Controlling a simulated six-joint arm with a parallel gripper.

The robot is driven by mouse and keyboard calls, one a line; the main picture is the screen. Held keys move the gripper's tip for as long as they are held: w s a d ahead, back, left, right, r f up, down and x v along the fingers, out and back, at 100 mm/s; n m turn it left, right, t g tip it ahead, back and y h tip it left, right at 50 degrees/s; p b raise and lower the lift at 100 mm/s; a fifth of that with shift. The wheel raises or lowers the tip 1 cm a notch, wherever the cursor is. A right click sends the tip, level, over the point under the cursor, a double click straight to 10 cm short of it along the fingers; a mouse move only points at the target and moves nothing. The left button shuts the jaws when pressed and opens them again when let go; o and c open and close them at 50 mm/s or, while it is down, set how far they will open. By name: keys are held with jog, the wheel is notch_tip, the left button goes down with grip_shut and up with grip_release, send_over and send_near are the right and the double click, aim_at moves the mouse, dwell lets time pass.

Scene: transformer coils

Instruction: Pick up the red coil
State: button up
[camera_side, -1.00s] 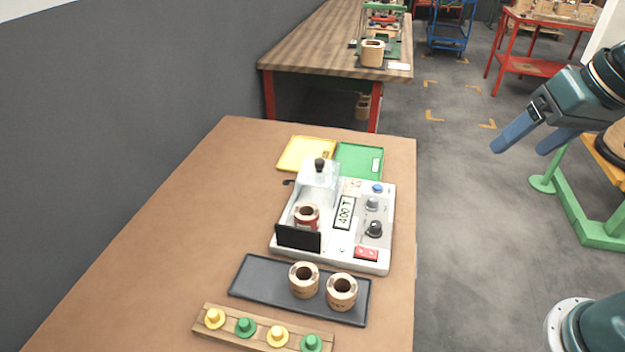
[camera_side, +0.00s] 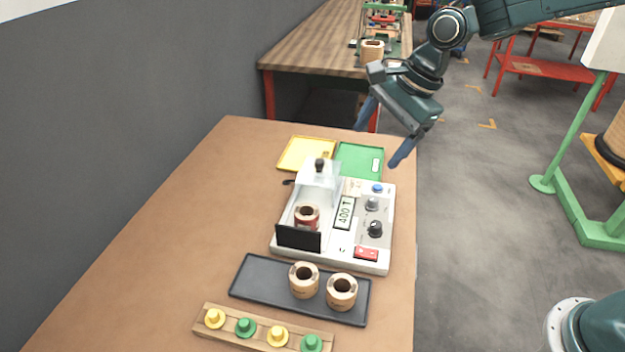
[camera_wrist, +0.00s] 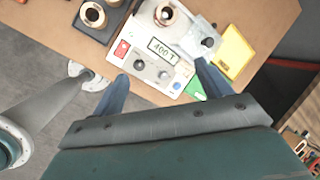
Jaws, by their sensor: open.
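The red coil (camera_side: 307,218) is a short ring with a tan top and a red side. It sits upright on the left part of the white tester (camera_side: 345,255), behind a black panel (camera_side: 298,238) and in front of a clear cover with a black knob (camera_side: 319,165).
Two tan coils (camera_side: 304,281) (camera_side: 341,293) stand on a dark tray (camera_side: 262,278) in front of the tester. A wooden strip (camera_side: 205,321) with yellow and green pegs lies nearer. Yellow (camera_side: 300,152) and green (camera_side: 350,155) trays lie behind. The table's left side (camera_side: 170,235) is clear.

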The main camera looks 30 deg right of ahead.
jog(key=w+a+f+m+g+y, duration=0.1)
jog(key=w+a+f+m, duration=0.4)
jog(key=f, duration=0.3)
jog(key=shift+w+a+f+m, duration=0.15)
jog(key=shift+w+f+m, duration=0.2)
jog(key=shift+w+m, duration=0.25)
send_over(307, 212)
jog(key=s+d, duration=0.1)
jog(key=s, duration=0.1)
jog(key=shift+s+f, duration=0.2)
jog(key=shift+f, duration=3.8)
jog(key=shift+x, duration=2.6)
jog(key=shift+r, duration=0.1)
jog(key=c, duration=1.3)
jog(key=shift+o, duration=0.2)
jog(key=shift+r, duration=0.1)
